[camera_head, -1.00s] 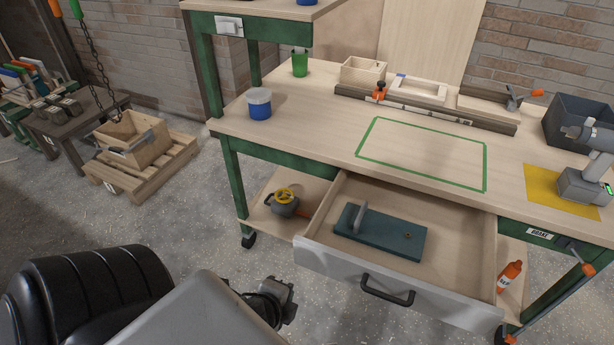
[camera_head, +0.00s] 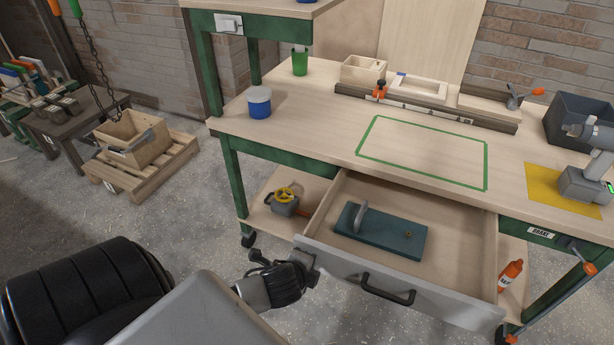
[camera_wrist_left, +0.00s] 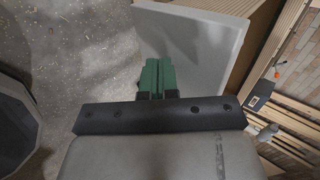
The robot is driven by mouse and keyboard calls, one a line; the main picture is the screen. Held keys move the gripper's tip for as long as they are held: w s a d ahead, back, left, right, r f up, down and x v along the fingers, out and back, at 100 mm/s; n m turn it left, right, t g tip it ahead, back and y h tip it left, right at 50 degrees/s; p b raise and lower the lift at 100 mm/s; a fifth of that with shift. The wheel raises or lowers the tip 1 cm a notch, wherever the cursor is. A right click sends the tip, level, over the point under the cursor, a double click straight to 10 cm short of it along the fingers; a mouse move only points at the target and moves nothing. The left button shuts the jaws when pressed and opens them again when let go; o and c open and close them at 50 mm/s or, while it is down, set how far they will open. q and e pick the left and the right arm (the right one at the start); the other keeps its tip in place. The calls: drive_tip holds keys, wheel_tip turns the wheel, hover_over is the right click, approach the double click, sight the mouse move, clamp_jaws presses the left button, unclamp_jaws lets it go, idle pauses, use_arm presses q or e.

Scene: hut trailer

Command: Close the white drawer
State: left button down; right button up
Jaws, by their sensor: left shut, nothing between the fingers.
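The white drawer (camera_head: 405,285) stands pulled out under the workbench, its pale front facing me with a black handle (camera_head: 388,288) on it. A blue-green plate with an upright grey piece (camera_head: 385,232) lies inside. My left gripper (camera_head: 308,268) is at the left end of the drawer front, left of the handle. In the left wrist view its green fingers (camera_wrist_left: 158,74) are shut together with nothing between them, close to the pale drawer front (camera_wrist_left: 205,45). I cannot tell whether they touch it. My right gripper is not in view.
The workbench top (camera_head: 330,125) carries a blue-white tub (camera_head: 259,102), a green cup (camera_head: 300,61) and a grey bin (camera_head: 580,115). A yellow-wheeled valve (camera_head: 286,200) and an orange bottle (camera_head: 511,275) are on the lower shelf.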

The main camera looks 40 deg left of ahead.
use_arm(q)
drive_tip(key=shift+w+a, duration=0.1)
drive_tip(key=shift+w, duration=0.2)
